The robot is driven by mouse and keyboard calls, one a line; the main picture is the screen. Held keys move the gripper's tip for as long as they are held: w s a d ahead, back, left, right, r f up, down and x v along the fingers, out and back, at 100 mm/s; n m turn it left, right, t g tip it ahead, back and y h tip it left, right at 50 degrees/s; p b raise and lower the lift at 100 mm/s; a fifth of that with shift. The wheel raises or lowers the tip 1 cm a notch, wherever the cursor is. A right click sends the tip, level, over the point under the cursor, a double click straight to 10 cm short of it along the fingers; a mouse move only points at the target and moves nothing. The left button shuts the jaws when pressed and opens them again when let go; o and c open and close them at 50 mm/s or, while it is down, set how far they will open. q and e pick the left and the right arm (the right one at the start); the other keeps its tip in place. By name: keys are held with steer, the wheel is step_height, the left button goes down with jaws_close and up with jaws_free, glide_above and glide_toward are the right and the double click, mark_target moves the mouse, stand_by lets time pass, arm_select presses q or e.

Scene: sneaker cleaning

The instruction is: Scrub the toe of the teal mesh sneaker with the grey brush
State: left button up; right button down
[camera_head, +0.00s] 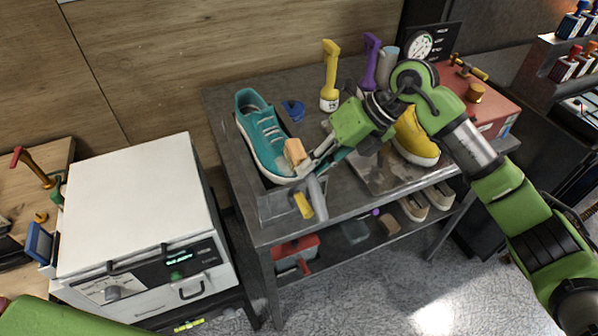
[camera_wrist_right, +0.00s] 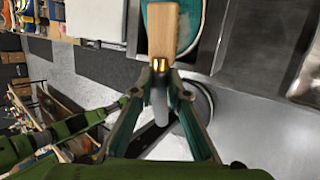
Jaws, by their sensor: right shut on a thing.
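The teal mesh sneaker (camera_head: 262,125) stands on the dark metal table (camera_head: 235,92), its toe toward the table's front. My right gripper (camera_head: 312,168) is at the toe, shut on the grey brush. The brush's tan wooden head (camera_head: 294,151) overlaps the toe; I cannot tell whether it touches. In the right wrist view, the grey handle (camera_wrist_right: 160,108) sits between the fingers of my right gripper (camera_wrist_right: 160,84). The wooden head points away over the teal sneaker (camera_wrist_right: 190,22). The bristles are hidden. My left gripper is not visible.
A blue item (camera_head: 293,110) lies right of the sneaker. A yellow bottle (camera_head: 330,82) and purple bottle (camera_head: 370,62) stand behind. A yellow shoe (camera_head: 416,138) stands beyond my right gripper. A white oven-like box (camera_head: 135,195) is left of the table. A lower shelf holds more items.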

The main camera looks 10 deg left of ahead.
steer(key=shift+s+a+b, duration=0.35)
steer(key=shift+s+a, duration=0.4)
steer(key=shift+a, duration=0.35)
steer(key=s+a, duration=0.2)
steer(key=a, duration=0.1)
steer(key=shift+a, duration=0.15)
steer(key=shift+r, duration=0.1)
